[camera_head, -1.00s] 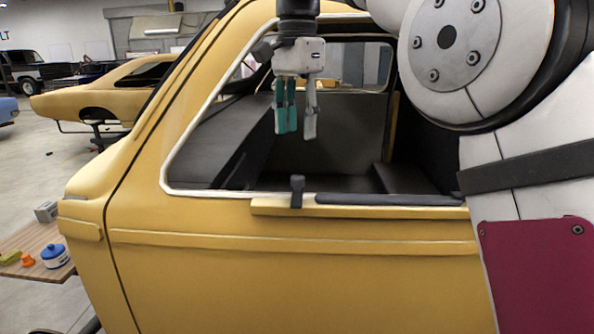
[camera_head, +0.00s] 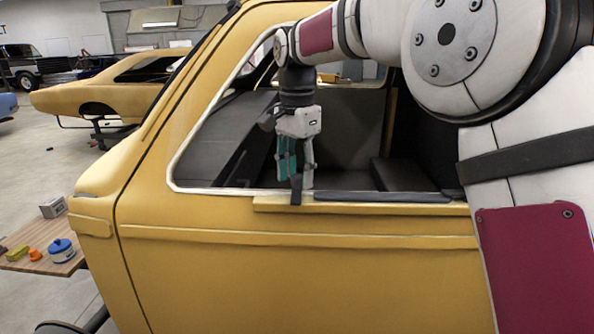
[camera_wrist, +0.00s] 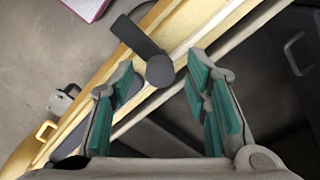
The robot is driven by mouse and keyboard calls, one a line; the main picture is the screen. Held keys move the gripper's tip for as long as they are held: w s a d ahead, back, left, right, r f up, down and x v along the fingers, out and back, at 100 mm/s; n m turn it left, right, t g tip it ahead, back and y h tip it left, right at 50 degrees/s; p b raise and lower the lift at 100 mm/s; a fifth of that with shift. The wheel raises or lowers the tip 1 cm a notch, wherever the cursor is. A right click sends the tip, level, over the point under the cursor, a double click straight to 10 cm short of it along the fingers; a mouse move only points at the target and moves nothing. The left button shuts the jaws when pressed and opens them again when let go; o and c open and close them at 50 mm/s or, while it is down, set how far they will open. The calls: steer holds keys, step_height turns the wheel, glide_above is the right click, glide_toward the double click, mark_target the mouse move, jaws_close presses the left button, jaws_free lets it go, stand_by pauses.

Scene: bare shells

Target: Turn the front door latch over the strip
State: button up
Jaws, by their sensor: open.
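The latch (camera_head: 296,197) is a small dark lever at the yellow door's window sill. In the wrist view the latch (camera_wrist: 138,38) has a round pivot end and a flat arm that points up and left across the yellow sill edge. A yellow strip (camera_head: 360,208) runs along the sill, with a dark strip (camera_head: 400,196) above it toward the right. My gripper (camera_head: 296,181) points down, open and empty, right at the latch. In the wrist view my gripper (camera_wrist: 160,76) has its teal-padded fingers on either side of the pivot end. Contact cannot be told.
The open window hole has a pale frame (camera_head: 222,190) around it; dark seats (camera_head: 405,174) lie inside. Other car shells stand behind.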

jaws_close()
steer(key=shift+n, duration=0.4)
steer(key=n+b, duration=0.1)
steer(key=n, duration=0.2)
steer(key=shift+n, duration=0.4)
steer(key=n+b, duration=0.1)
steer(key=n, duration=0.3)
steer(key=shift+n, duration=0.3)
steer(key=n+b, duration=0.1)
steer(key=n, duration=0.3)
steer(key=shift+n+b, duration=0.45)
steer(key=shift+n, duration=2.25)
